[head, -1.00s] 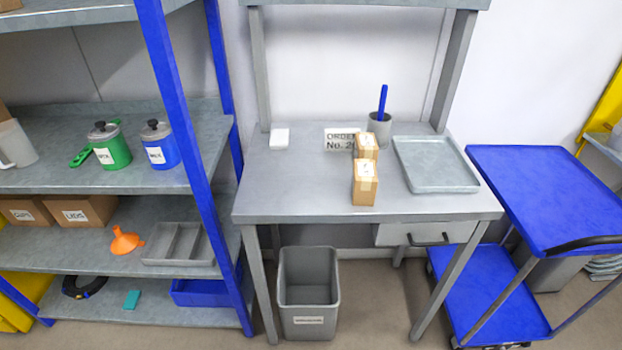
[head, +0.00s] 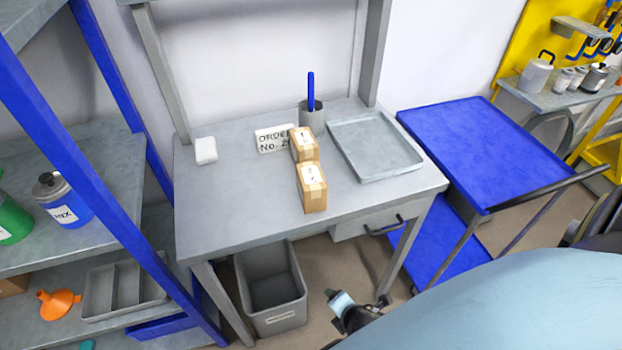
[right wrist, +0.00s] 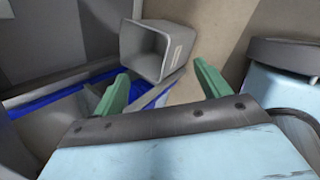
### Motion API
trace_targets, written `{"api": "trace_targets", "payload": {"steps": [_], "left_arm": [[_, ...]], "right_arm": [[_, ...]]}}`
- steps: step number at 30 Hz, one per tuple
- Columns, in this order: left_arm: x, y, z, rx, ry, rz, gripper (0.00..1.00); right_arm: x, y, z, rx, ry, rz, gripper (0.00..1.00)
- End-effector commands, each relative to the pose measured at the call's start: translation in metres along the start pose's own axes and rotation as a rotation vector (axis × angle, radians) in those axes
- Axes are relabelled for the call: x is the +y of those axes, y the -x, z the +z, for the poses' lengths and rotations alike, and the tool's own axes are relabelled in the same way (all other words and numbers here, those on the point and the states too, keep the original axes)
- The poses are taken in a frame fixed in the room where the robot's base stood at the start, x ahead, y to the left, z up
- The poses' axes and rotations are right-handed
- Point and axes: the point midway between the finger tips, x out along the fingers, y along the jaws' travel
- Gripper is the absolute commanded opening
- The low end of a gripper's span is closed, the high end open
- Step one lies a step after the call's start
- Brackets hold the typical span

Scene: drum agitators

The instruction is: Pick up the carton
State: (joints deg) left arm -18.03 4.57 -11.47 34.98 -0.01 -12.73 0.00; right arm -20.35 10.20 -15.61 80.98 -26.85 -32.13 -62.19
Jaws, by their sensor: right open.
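Two small brown cartons with white labels stand on the grey workbench (head: 235,205). The front carton (head: 313,190) is nearer the bench's front edge, and the back carton (head: 304,145) stands just behind it. The pictures do not show which one the task means. My right gripper (right wrist: 161,70) is open and empty, with its two green fingers spread apart in the right wrist view. It points at the floor area by the grey bin, away from the cartons. No carton shows in the right wrist view. My left gripper is out of view.
On the bench are a grey tray (head: 373,147), a cup (head: 311,117) with a blue-handled tool, an order sign (head: 272,139) and a white block (head: 205,150). A grey bin (head: 271,288) stands below. A blue cart (head: 485,150) is at right, a shelf at left.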

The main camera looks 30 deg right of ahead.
Motion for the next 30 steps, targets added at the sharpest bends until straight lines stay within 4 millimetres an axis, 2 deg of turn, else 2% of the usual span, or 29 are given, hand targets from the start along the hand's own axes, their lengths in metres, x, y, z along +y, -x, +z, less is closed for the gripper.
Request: {"api": "trace_targets", "payload": {"steps": [1,3,6,10,12,15,19,30], "left_arm": [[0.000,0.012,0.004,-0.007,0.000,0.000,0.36],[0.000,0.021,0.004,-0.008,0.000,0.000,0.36],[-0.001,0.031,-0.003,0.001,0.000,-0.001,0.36],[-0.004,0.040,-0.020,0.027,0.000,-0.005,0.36],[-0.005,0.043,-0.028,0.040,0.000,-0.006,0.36],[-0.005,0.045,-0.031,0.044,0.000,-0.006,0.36],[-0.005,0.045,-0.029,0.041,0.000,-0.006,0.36],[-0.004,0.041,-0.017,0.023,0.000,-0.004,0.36]], "right_arm": [[0.041,0.024,0.011,-0.039,0.150,0.068,0.75],[0.089,0.054,0.026,-0.115,0.366,0.141,0.75],[0.146,0.101,0.045,-0.241,0.629,0.217,0.75],[0.198,0.156,0.066,-0.401,0.869,0.263,0.75],[0.216,0.178,0.073,-0.466,0.952,0.271,0.75],[0.230,0.198,0.080,-0.527,1.024,0.274,0.75],[0.240,0.198,0.087,-0.556,1.057,0.271,0.75],[0.270,0.144,0.106,-0.554,1.055,0.272,0.75]]}}
